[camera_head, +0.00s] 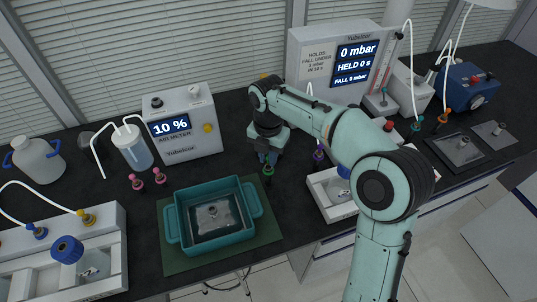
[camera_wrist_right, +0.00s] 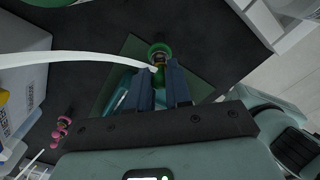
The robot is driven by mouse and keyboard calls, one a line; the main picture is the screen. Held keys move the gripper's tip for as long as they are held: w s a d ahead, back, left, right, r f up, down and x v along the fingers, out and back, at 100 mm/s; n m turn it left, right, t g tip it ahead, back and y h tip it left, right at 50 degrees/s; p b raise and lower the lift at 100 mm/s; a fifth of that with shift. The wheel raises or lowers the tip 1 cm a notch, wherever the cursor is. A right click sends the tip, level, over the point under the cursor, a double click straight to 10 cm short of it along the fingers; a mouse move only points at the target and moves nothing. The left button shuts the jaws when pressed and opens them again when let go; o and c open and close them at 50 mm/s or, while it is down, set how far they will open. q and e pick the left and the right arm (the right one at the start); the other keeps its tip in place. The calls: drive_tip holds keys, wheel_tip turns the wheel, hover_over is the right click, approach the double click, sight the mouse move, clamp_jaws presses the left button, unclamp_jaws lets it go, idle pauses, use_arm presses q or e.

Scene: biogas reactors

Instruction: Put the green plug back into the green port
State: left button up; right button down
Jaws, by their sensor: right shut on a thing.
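My right gripper (camera_head: 268,158) points down over the bench, between the air meter and the right-hand white tray. It is shut on the green plug (camera_head: 268,170), which shows just below the fingers. In the right wrist view the green plug (camera_wrist_right: 160,52) is at the fingertips of the gripper (camera_wrist_right: 163,78), with a round green rim and a brassy middle. A white tube (camera_wrist_right: 70,58) runs to it from the left. I cannot make out the green port for certain; my right arm covers part of the right-hand tray. My left gripper is not in view.
A teal tub (camera_head: 172,226) stands on a dark green mat (camera_head: 265,232) just left of the gripper. The air meter (camera_head: 183,128) reading 10 % is behind. A white tray (camera_head: 318,188) with a purple plug (camera_head: 318,153) is to the right. Pink plugs (camera_head: 137,182) stand left.

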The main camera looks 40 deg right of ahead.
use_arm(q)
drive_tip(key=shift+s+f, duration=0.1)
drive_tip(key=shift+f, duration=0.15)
use_arm(e)
drive_tip(key=shift+f, duration=0.9)
idle(0.4)
idle(0.4)
drive_tip(key=c, duration=1)
unclamp_jaws()
drive_tip(key=shift+o, duration=0.2)
drive_tip(key=shift+r, duration=0.1)
use_arm(q)
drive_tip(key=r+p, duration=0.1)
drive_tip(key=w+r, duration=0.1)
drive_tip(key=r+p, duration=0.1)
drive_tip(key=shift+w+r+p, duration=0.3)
drive_tip(key=shift+p, duration=0.05)
use_arm(e)
wheel_tip(320, 180, up, 13)
